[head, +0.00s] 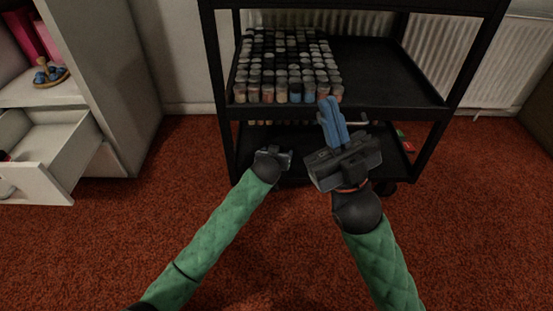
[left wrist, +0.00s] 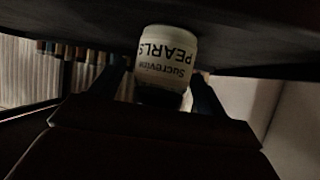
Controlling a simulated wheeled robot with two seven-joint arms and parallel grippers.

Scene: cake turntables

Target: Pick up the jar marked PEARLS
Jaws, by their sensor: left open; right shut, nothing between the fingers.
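The jar marked PEARLS (left wrist: 167,58) shows in the left wrist view, pale with dark lettering that reads upside down there. It is between the two fingers of my left gripper (left wrist: 163,80), which is open, one finger on each side. I cannot tell whether either finger touches it. In the head view my left gripper (head: 284,155) reaches to the lower shelf of the black cart, its fingertips hidden; the PEARLS jar cannot be made out there. My right gripper (head: 332,122), with blue fingers, is shut and empty in front of the cart.
The black cart (head: 400,85) holds rows of small jars (head: 285,70) on its upper shelf, whose right part is bare. More jars partly show on the lower level. A white cabinet with an open drawer (head: 50,165) stands at left. Red carpet (head: 290,250) is clear in front.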

